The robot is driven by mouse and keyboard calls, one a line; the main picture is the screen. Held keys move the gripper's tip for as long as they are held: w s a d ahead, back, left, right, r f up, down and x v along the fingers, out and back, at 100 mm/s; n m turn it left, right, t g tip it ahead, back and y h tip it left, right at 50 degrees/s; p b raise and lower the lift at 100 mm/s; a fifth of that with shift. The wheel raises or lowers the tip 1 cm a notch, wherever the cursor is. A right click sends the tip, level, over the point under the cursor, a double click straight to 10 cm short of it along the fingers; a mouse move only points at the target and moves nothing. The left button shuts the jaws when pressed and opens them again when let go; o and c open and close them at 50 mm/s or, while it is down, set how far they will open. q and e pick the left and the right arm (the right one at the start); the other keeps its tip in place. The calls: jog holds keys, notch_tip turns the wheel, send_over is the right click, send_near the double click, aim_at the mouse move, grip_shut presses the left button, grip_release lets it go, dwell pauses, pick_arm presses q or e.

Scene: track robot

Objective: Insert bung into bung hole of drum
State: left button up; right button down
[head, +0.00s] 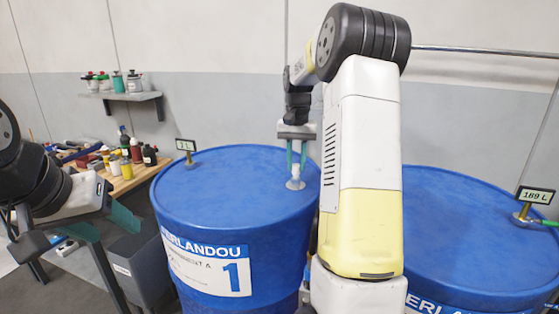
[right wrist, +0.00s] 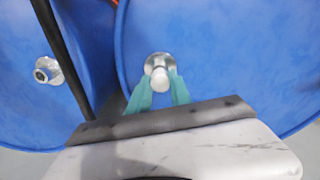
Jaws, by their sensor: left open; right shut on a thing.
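The blue drum marked 1 (head: 225,210) stands upright in the middle of the head view. A silver bung hole fitting (head: 295,185) sits on its top near the right side. My right gripper (head: 297,160) points down, its teal fingers shut on a pale bung (head: 296,173) right at the fitting. The right wrist view shows the bung (right wrist: 160,79) between the fingertips, overlapping the fitting (right wrist: 158,60). I cannot tell how far it is inside the hole. My left gripper (head: 118,245) is open and empty at the lower left, apart from the drum.
A second blue drum (head: 460,225) stands at right with a 189 L gauge (head: 536,195). A small gauge (head: 186,146) stands on the first drum's rear left. A cluttered workbench (head: 130,180), a wall shelf (head: 125,96) and a grey bin (head: 140,265) are at left.

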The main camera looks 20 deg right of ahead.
aim_at(296, 165)
jog(key=shift+f, duration=0.75)
jog(key=c, duration=1.1)
grip_release()
jog(key=shift+r, duration=0.1)
notch_tip(296, 165, up, 6)
jog(key=shift+r, duration=0.8)
